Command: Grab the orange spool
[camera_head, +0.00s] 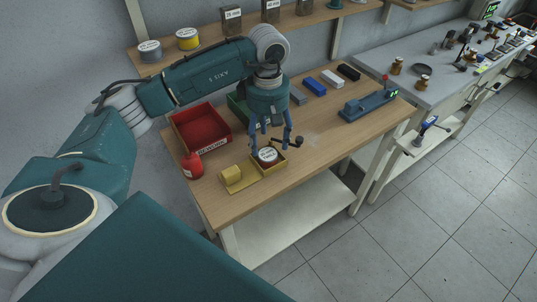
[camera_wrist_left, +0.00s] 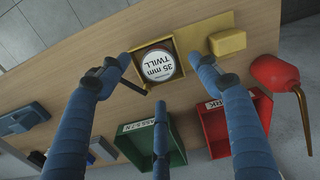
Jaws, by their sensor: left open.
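A round spool with a white top label (camera_head: 268,154) and a dark reddish side sits in a square yellow holder (camera_head: 276,170) near the table's front edge. In the left wrist view the spool's label (camera_wrist_left: 158,65) reads "35 mm TWILL". No spool looks clearly orange. My left gripper (camera_head: 271,141) is open, pointing down just above this spool, with fingers spread around it. In the left wrist view the gripper (camera_wrist_left: 160,75) has nothing between its fingertips but the spool below. My right gripper is not in view.
A yellow block (camera_head: 231,175) adjoins the holder at left. A small dark crank (camera_head: 292,142) stands at right. A red bin (camera_head: 203,128), green bin (camera_head: 238,108) and red oil can (camera_head: 192,166) are nearby. A blue-grey device (camera_head: 367,107) stands right. The shelf carries a yellow-sided spool (camera_head: 188,41).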

